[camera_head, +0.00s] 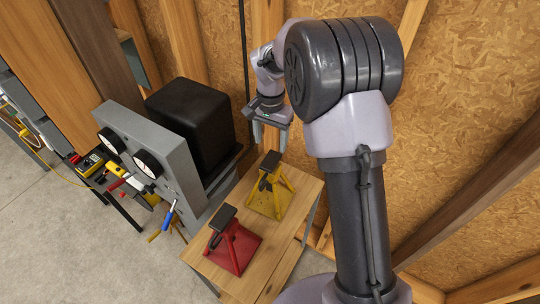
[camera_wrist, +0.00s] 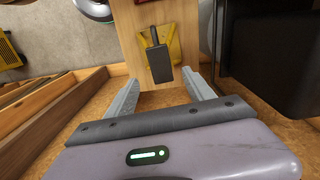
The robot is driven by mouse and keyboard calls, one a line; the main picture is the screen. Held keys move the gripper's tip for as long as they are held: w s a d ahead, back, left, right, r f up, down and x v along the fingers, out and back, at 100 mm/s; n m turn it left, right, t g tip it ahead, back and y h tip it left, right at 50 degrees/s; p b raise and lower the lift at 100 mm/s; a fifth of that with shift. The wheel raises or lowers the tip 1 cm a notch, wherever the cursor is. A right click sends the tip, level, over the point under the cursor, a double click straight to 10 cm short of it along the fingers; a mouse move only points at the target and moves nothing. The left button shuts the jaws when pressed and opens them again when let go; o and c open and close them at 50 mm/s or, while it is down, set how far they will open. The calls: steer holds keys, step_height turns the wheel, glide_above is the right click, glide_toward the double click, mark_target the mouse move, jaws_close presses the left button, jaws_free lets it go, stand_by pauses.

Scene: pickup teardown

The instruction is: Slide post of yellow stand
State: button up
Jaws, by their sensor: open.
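The yellow stand (camera_head: 271,190) stands upright on the wooden bench, with a dark saddle (camera_head: 270,163) on top of its post. In the wrist view the dark saddle (camera_wrist: 159,65) shows between and beyond my fingertips, with the yellow body (camera_wrist: 172,46) partly hidden behind it. My gripper (camera_head: 268,133) is above the stand, apart from it. It also shows in the wrist view (camera_wrist: 162,84), open and empty. How far the post is raised is hard to tell.
A red stand (camera_head: 233,250) stands on the same wooden bench (camera_head: 285,235), nearer the front. A grey panel with gauges (camera_head: 150,155) and a black box (camera_head: 192,120) are to the left. A wooden wall (camera_head: 480,100) is behind. Bare bench lies between the stands.

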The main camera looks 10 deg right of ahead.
mark_target(271, 160)
step_height(271, 160, down, 8)
steer(key=shift+r+b, duration=0.1)
steer(key=shift+b, duration=0.5)
jaws_close()
